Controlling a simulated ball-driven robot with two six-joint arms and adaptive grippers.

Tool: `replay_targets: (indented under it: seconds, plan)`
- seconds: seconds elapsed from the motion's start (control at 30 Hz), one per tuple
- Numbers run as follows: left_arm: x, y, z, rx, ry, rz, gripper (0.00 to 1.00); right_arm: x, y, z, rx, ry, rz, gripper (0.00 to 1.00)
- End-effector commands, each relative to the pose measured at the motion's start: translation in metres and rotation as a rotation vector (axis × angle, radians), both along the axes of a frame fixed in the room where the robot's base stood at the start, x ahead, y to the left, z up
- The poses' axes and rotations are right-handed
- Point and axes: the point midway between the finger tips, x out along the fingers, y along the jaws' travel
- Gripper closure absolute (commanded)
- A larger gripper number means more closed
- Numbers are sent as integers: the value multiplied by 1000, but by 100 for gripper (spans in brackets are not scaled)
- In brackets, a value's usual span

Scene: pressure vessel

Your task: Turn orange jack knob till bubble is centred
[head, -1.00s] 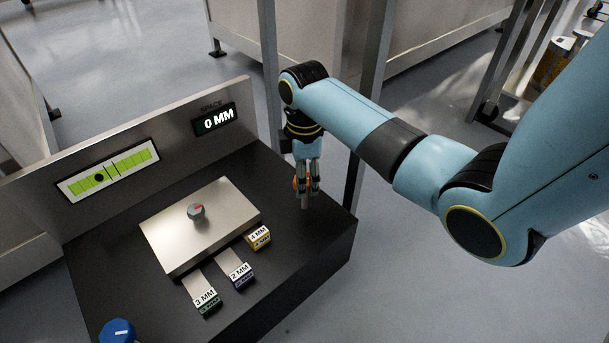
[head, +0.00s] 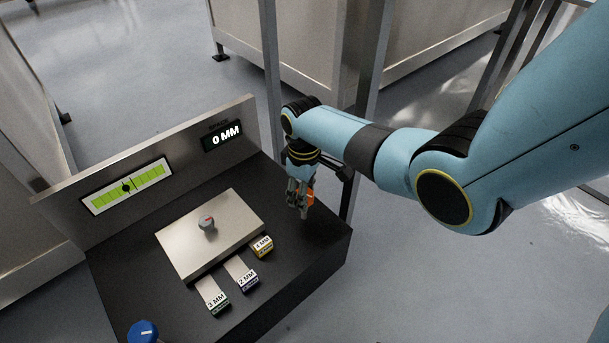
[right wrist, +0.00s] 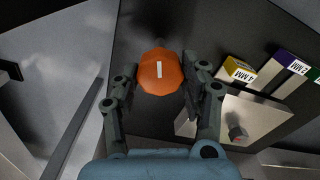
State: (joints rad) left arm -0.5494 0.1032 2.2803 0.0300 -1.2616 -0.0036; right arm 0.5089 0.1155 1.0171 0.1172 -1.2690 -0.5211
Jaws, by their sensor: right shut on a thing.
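The orange jack knob (right wrist: 161,73) shows from above in the right wrist view, with a white mark running along the picture's vertical. In the head view a bit of its orange (head: 311,196) shows beside the fingers. My right gripper (right wrist: 163,78) is shut on the knob, one finger on each side; it also shows in the head view (head: 300,202), pointing down at the black bench's right side. The green level gauge (head: 150,187) is on the upright panel. Its dark bubble (head: 127,187) sits at the middle, between the two centre marks. My left gripper is out of view.
A metal plate with a grey knob (head: 207,223) lies on the black bench (head: 310,245). Labelled 2 MM (head: 247,279), 3 MM (head: 217,303) and 4 MM (head: 262,245) pieces are at its front edge. A blue knob (head: 143,331) is at bottom left. The display (head: 222,137) reads 0 MM.

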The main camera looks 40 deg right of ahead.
Motion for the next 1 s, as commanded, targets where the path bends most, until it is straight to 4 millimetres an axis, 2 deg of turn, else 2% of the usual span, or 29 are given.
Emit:
replay_targets:
  seconds: [0.03,0.5,0.7,1.0]
  plan:
    - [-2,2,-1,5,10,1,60,1,1,5,2,0,-43,88]
    - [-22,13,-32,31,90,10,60,0,1,1,1,2,-445,88]
    - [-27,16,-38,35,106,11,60,0,1,1,1,3,-556,88]
    - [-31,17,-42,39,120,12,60,-1,0,-1,0,2,-633,88]
